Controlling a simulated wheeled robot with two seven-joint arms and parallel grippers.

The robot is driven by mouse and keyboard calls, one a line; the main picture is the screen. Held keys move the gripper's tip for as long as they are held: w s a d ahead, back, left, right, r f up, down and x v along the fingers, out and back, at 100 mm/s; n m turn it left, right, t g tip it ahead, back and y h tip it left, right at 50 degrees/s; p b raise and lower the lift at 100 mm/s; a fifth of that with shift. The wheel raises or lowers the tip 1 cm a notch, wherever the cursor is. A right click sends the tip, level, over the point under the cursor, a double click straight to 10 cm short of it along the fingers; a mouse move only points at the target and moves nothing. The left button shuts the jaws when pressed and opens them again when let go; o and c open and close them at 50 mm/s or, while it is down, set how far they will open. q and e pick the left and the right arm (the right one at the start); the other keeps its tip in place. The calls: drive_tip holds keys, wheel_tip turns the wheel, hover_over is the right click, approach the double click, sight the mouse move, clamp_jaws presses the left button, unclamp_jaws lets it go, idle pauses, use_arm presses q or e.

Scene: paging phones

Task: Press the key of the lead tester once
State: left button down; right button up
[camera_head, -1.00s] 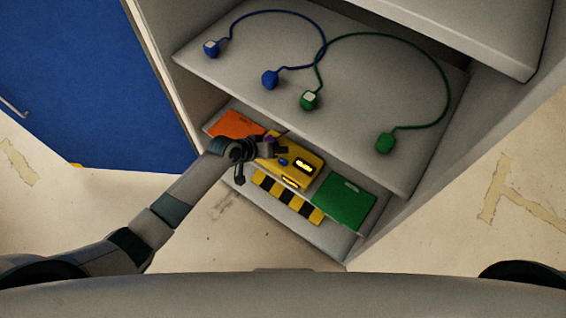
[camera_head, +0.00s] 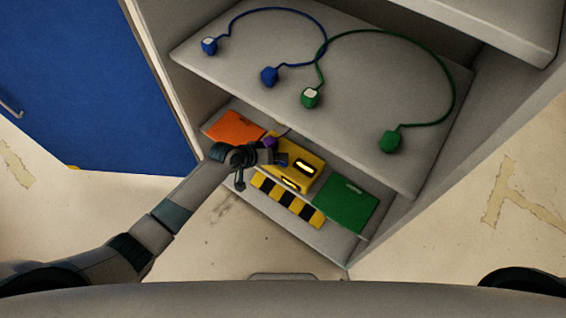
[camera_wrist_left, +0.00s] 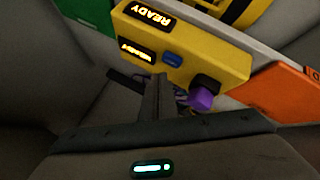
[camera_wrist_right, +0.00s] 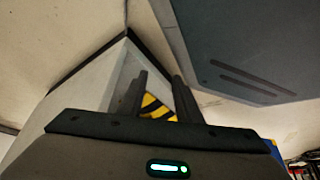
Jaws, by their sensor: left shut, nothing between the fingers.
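The lead tester is a yellow box (camera_head: 306,166) on the lower shelf, with a lit display that reads READY in the left wrist view (camera_wrist_left: 147,13). A smaller lit label sits beside its blue key (camera_wrist_left: 172,60). A purple plug-like piece (camera_wrist_left: 201,98) sits at a dark socket on the box. My left gripper (camera_wrist_left: 158,78) is shut and empty. Its tips appear right beside the blue key; I cannot tell whether they touch it. In the head view, the left gripper (camera_head: 274,157) covers part of the box. My right gripper (camera_wrist_right: 162,82) is open and empty, away from the tester.
An orange panel (camera_head: 236,126) and a green panel (camera_head: 345,204) flank the tester. A yellow-black striped strip (camera_head: 288,200) runs in front. The upper shelf (camera_head: 240,70) overhangs behind and holds a blue lead (camera_head: 270,77) and a green lead (camera_head: 390,140).

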use_arm(q)
drive_tip(key=shift+f, duration=0.35)
use_arm(e)
drive_tip(key=w, duration=0.1)
drive_tip(key=w+a+r, duration=0.1)
drive_tip(key=shift+w+t, duration=0.4)
drive_tip(key=shift+s+f, duration=0.15)
drive_tip(key=shift+s, duration=0.2)
drive_tip(key=shift+w, duration=0.15)
idle(0.6)
use_arm(q)
drive_tip(key=shift+f, duration=0.1)
drive_tip(key=shift+f+b, duration=0.3)
drive_tip(key=shift+b, duration=0.1)
use_arm(e)
drive_tip(key=shift+f, duration=0.2)
